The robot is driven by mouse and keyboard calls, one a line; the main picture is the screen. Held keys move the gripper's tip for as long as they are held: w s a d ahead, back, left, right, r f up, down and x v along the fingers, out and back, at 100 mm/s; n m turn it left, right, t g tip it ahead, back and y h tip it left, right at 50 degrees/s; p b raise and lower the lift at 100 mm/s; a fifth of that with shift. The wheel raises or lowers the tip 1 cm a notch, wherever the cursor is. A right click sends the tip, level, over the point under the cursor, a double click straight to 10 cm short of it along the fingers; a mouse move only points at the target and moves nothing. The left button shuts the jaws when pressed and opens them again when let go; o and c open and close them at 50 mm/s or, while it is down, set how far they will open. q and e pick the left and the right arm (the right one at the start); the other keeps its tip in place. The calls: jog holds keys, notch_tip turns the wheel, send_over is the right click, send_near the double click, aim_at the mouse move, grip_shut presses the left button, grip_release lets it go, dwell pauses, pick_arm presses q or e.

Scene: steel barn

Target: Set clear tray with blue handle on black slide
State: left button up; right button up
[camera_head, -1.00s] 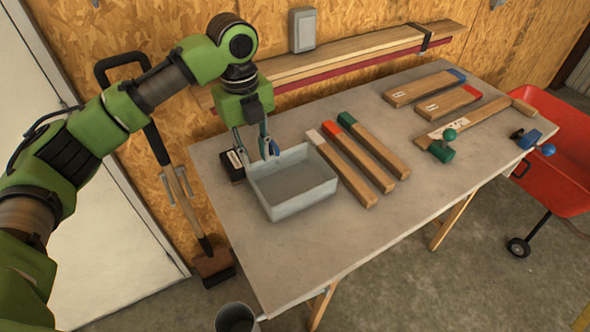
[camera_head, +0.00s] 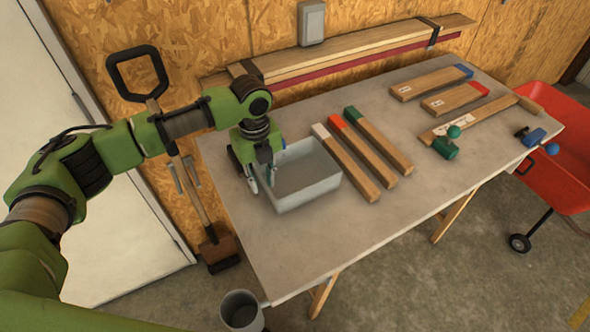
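The pale, see-through tray (camera_head: 308,190) stands upright and empty on the left part of the table. A small bit of blue (camera_head: 284,143) shows at its back left, partly hidden by my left gripper (camera_head: 262,184). That gripper points down at the tray's left wall, its fingers apart, one on the outer side and one over the inside. I cannot tell whether they touch the wall. A black piece (camera_head: 235,163), perhaps the slide, is mostly hidden behind the gripper. My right gripper is not in view.
Three wooden bars with white, red and green ends (camera_head: 362,150) lie just right of the tray. More wooden pieces (camera_head: 432,84) lie farther right, near a green mallet-like piece (camera_head: 446,148). A grey bucket (camera_head: 240,310) stands below the table's front left corner.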

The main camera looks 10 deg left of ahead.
pick_arm(q)
jog(key=shift+w+f, duration=0.1)
jog(key=shift+f, duration=0.75)
grip_shut()
jog(key=shift+r, duration=0.15)
